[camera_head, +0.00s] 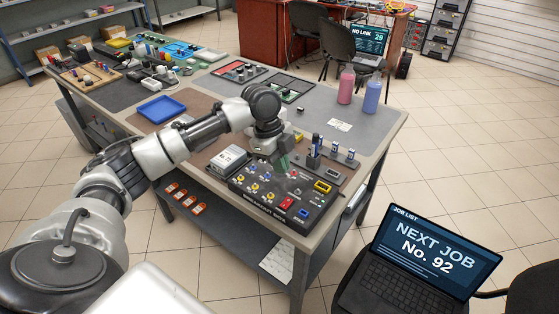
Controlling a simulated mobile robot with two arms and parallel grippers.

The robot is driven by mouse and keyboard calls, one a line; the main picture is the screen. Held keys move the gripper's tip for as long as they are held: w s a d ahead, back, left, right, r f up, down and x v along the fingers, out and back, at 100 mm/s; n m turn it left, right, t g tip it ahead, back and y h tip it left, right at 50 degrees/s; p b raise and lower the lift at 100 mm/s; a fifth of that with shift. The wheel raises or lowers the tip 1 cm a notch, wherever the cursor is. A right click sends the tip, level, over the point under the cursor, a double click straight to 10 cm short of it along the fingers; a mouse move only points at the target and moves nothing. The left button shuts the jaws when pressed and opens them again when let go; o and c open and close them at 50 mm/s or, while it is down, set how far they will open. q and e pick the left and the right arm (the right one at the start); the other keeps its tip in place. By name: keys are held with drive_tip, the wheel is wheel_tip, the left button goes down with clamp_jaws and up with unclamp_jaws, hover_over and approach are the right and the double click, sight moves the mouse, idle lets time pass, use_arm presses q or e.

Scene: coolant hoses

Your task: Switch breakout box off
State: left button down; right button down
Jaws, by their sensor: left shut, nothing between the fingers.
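The breakout box (262,205) is a dark panel near the front edge of the workbench. It carries several yellow and blue connectors, small knobs and a red rocker switch (287,203) toward its front right. The switch position is too small to tell. My left arm reaches in from the left over the bench. My left gripper (286,166) points down above the back of the box, behind the red switch. It is shut and empty. Whether its tips touch the box I cannot tell. My right gripper is not in view.
A grey box (229,160) stands left of the breakout box. A holder with upright cylinders (334,153) stands behind right. A blue tray (161,109), a pink bottle (346,86) and a blue bottle (371,96) are farther back. A laptop (421,256) sits on a chair at front right.

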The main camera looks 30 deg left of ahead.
sight(290, 201)
use_arm(q)
drive_tip(key=x, duration=0.6)
drive_tip(key=p+x, duration=0.1)
drive_tip(key=x, duration=0.2)
drive_tip(key=shift+w+a+f, duration=0.1)
drive_tip(key=shift+a+f, duration=0.15)
drive_tip(key=shift+a, duration=0.1)
drive_tip(key=shift+w+f, duration=0.1)
drive_tip(key=shift+f, duration=0.35)
drive_tip(key=shift+f, duration=0.25)
